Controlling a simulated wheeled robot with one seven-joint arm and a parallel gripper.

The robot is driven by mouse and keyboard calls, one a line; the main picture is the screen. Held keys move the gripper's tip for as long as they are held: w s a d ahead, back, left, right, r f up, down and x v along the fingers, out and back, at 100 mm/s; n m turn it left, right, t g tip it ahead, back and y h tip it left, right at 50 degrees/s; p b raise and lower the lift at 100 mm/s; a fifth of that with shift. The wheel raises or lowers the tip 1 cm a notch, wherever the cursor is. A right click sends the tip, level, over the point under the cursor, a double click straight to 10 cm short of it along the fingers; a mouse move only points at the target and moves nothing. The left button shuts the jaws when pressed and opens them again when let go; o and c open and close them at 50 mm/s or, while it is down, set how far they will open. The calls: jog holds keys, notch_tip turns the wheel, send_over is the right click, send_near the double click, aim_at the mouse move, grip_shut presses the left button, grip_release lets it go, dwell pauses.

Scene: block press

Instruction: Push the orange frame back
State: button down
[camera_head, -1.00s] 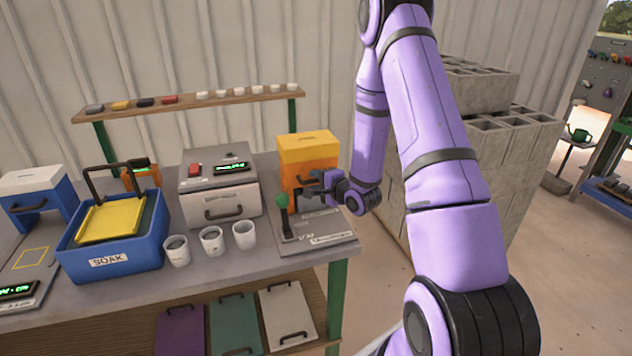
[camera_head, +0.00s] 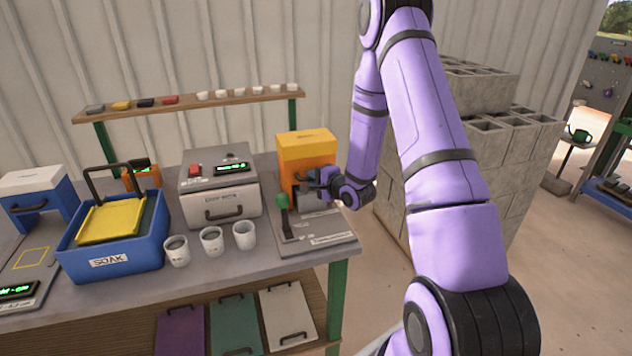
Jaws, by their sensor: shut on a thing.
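The orange frame (camera_head: 305,152) stands upright at the back of a grey press base (camera_head: 322,238), at the right end of the bench. My gripper (camera_head: 308,187) is at the front of the frame, reaching in from the right, and is shut on it. The jaws are small and dark here, and the part they hold is hidden behind them. A lever with a green knob (camera_head: 282,201) stands upright on the base, just left of and in front of my gripper.
A grey oven-like box (camera_head: 220,190) stands left of the frame. Several white cups (camera_head: 211,240) line the bench front. A blue SOAK tub (camera_head: 112,250) and a blue frame (camera_head: 55,207) are farther left. A shelf (camera_head: 190,104) runs behind. Concrete blocks (camera_head: 490,170) are stacked at right.

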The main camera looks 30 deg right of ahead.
aim_at(320, 159)
jog(key=w+d, duration=0.2)
jog(key=w, duration=0.5)
jog(key=w+d, duration=0.2)
jog(key=w, duration=0.6)
jog(key=shift+w+d, duration=0.25)
jog(key=shift+w, duration=0.05)
jog(key=shift+r, duration=0.15)
jog(key=c, duration=1.1)
grip_release()
jog(key=shift+w, duration=0.15)
jog(key=shift+c, duration=0.2)
jog(key=v, duration=1.1)
jog(key=shift+f, duration=0.25)
